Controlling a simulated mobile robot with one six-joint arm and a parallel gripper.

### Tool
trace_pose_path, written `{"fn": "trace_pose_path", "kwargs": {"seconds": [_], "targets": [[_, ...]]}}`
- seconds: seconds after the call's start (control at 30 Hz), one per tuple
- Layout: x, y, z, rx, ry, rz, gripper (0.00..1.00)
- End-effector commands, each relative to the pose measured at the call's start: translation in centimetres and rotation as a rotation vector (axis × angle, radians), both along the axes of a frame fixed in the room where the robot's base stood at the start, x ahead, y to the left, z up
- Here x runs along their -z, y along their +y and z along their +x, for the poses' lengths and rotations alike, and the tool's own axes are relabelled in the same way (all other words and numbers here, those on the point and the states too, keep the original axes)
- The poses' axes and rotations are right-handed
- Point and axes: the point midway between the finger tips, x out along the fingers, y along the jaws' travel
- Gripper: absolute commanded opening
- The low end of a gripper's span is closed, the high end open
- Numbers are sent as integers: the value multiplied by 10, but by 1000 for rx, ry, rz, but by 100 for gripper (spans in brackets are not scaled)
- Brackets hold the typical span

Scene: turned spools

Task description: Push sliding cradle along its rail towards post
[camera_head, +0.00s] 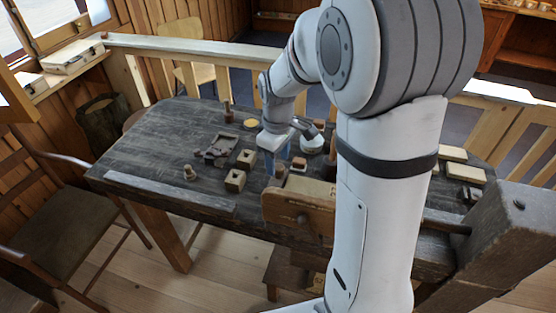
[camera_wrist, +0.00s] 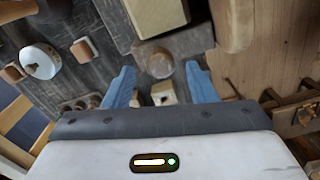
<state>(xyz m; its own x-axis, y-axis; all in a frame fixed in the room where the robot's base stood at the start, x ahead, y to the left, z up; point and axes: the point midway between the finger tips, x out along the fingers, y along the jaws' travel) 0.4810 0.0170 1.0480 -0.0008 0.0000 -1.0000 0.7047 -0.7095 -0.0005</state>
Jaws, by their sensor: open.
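My gripper (camera_head: 277,165) is open over the table, with its blue fingers pointing down. In the wrist view, its fingers (camera_wrist: 160,80) stand apart on either side of a round brown wooden piece (camera_wrist: 156,62). The round piece sits at the end of a grey-brown wooden block (camera_wrist: 188,43); this may be the cradle, but I cannot tell for sure. No grip on it shows. A dark wooden fixture (camera_head: 218,150) lies left of my gripper in the head view, and an upright brown post (camera_head: 228,113) stands behind it. Which part is the rail is unclear.
Two small holed blocks (camera_head: 235,180) and a small turned piece (camera_head: 190,173) stand left of my gripper. A white round dish (camera_wrist: 40,61) and brown blocks (camera_wrist: 84,50) lie nearby. A wooden vise jaw (camera_head: 300,210) projects at the front edge. The table's left end is clear.

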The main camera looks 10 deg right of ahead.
Motion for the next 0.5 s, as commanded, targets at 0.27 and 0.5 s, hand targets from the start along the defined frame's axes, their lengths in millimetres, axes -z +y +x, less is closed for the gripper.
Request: {"fn": "trace_pose_path", "kwargs": {"seconds": [0.27, 0.5], "targets": [[16, 0, 0, 1, 0, 0, 52], [16, -1, 0, 2, 0, 0, 47]]}}
